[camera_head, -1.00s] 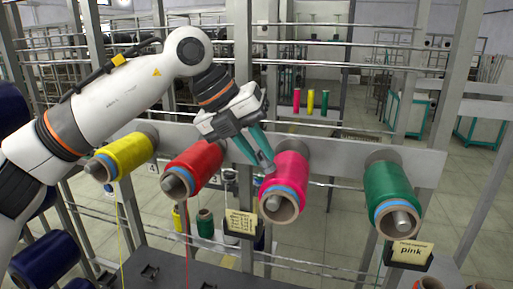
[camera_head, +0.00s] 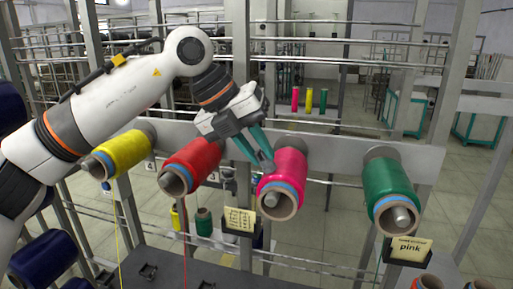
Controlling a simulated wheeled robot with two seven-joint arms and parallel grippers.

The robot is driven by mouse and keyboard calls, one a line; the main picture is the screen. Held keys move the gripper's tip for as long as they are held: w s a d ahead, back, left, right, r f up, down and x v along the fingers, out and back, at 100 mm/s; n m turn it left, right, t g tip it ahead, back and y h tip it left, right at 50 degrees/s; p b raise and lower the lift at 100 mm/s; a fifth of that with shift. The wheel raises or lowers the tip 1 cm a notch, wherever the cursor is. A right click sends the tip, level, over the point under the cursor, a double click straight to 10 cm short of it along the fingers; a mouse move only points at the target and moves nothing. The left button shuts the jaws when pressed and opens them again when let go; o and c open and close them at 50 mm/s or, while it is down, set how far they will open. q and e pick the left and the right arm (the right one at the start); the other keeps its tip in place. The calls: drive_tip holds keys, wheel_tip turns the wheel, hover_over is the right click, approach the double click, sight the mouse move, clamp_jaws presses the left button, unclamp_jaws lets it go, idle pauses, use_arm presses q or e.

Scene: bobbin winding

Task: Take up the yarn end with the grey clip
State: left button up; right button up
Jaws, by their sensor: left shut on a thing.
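My left gripper (camera_head: 262,159) has teal fingers and points down at the upper left of the pink yarn spool (camera_head: 284,168). It is shut on a small grey thing at its fingertips, which looks like the grey clip (camera_head: 267,167). The clip is at the spool's left side; I cannot tell whether it touches the spool. I cannot make out a loose pink yarn end. My right gripper is not in view.
Yellow (camera_head: 124,154), red (camera_head: 194,165) and green (camera_head: 387,184) spools share the grey rail (camera_head: 335,165). Yellow and red threads hang down. Cards stand below, one reading "pink" (camera_head: 410,248). A dark surface (camera_head: 190,268) lies at the bottom.

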use_arm(q)
drive_tip(key=w+p+v, duration=0.1)
drive_tip(key=p+v, duration=0.2)
drive_tip(key=v, duration=0.3)
drive_tip(key=shift+w+p, duration=0.2)
drive_tip(key=shift+p, duration=0.15)
